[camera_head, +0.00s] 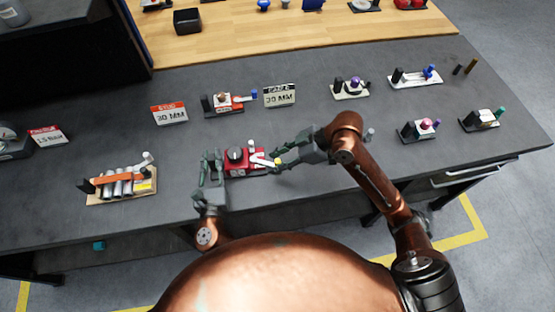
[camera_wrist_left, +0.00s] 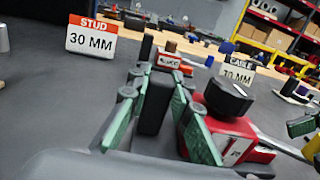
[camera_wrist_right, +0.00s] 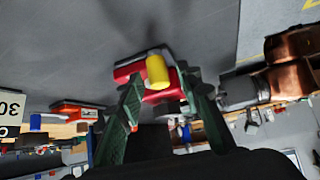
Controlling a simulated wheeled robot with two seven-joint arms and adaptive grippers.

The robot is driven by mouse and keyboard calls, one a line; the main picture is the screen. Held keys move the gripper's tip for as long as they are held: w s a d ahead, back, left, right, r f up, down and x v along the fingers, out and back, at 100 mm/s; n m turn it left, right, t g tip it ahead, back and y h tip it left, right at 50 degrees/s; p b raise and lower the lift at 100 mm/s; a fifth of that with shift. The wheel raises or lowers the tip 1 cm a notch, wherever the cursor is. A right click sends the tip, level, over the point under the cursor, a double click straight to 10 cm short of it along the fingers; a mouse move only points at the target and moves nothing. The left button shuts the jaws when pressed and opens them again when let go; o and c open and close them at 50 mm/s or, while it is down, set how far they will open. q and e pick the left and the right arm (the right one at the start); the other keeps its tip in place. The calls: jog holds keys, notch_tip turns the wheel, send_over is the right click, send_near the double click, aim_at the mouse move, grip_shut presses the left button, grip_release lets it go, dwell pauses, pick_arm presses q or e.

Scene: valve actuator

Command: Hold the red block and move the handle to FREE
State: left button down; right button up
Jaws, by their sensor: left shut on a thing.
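The red block (camera_head: 240,168) sits near the front of the grey bench, with a round black knob (camera_head: 235,154) on top. A white handle (camera_head: 262,161) with a yellow tip (camera_head: 278,161) extends from it to the right. My left gripper (camera_head: 212,170) is at the block's left side. In the left wrist view its green-padded fingers are on either side of an upright black post (camera_wrist_left: 155,103), with the red block (camera_wrist_left: 232,138) outside them. My right gripper (camera_wrist_right: 160,95) has its fingers apart, with the yellow tip (camera_wrist_right: 157,71) between or just beyond them; contact is unclear.
Behind are a STUD 30 MM sign (camera_head: 170,114), a CABLE 30 MM sign (camera_head: 280,95) and another red-and-grey unit (camera_head: 230,102). A unit with silver cylinders (camera_head: 120,185) stands at left. Several small units stand at right. The bench between is clear.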

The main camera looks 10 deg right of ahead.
jog(key=shift+c, duration=0.6)
grip_shut()
